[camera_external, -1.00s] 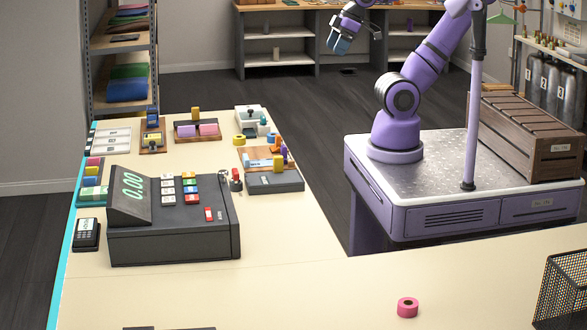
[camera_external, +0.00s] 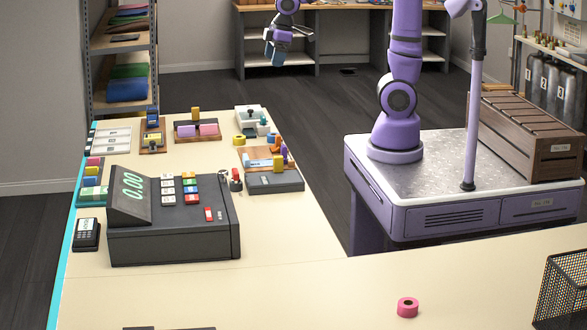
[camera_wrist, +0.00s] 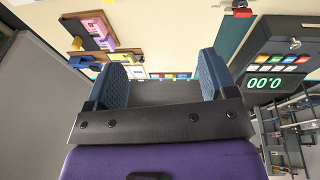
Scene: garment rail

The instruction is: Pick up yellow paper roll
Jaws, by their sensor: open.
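My gripper (camera_external: 277,55) is up in the air, beyond and to the right of the roll in the external view, apart from the counter. In the wrist view my gripper (camera_wrist: 163,76) has its two blue fingers wide apart with nothing between them.
A dark cash register (camera_external: 175,230) stands on the counter's near left part. A white device (camera_external: 250,118) and a wooden tray with coloured pieces (camera_external: 262,160) crowd the roll. A pink roll (camera_external: 408,307) and a mesh basket (camera_external: 560,285) are at the near right.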

